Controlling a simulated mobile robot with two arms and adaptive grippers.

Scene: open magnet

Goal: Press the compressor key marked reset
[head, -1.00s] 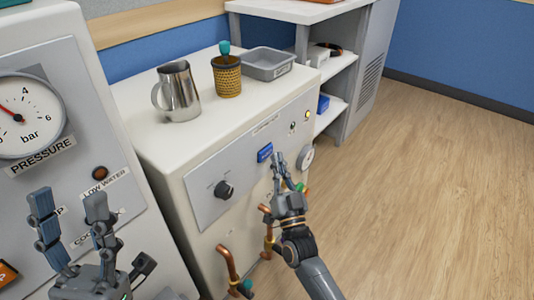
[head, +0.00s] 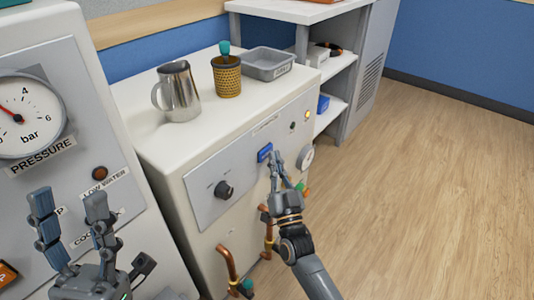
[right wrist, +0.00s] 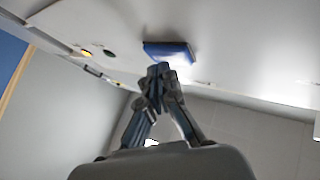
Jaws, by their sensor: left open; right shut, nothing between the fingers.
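The blue key (head: 265,152) is on the front panel of the white compressor cabinet (head: 180,150); its marking is too small to read. My right gripper (head: 275,156) is shut and empty, with its fingertips right beside the blue key. In the right wrist view the closed fingertips (right wrist: 160,68) sit just below the blue key (right wrist: 168,52); I cannot tell whether they touch it. My left gripper (head: 68,197) is open and empty in front of the pressure gauge unit at the left.
A black knob (head: 224,190), small lamps (head: 307,115) and a round gauge (head: 306,158) share the panel. Copper pipes (head: 228,264) stick out below. A metal jug (head: 178,91), a yellow mesh cup (head: 227,76) and a grey tray (head: 267,62) stand on top. The floor at right is clear.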

